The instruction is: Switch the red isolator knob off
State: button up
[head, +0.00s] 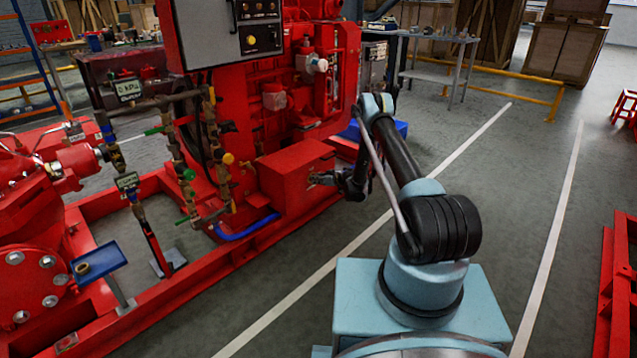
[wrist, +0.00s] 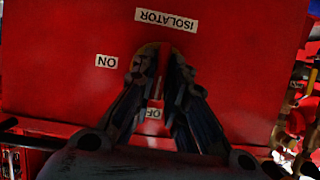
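The isolator panel is the red face of a box (head: 290,178) low on the pumpset, seen close in the wrist view (wrist: 60,95). The red knob (wrist: 163,62) is a narrow strip between my fingertips, with a yellowish disc edge behind it. Its length runs roughly up and down in the wrist view, in line with the OFF label (wrist: 155,115), which is partly hidden between the fingers. The ON label (wrist: 106,61) is to the left and the ISOLATOR label (wrist: 166,20) above, upside down. My gripper (wrist: 161,68) appears shut on the knob; it also reaches the box in the head view (head: 322,179).
The red engine (head: 270,95) and grey control panel (head: 225,30) stand above the box. Pipes with valves (head: 215,150) are to its left. The red base frame (head: 190,298) runs along the floor. Open floor (head: 470,125) lies to the right.

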jog(key=shift+o, duration=0.7)
jog(key=v, duration=0.7)
jog(key=shift+d, duration=0.15)
jog(key=shift+s+r, duration=0.1)
jog(key=shift+s, duration=0.05)
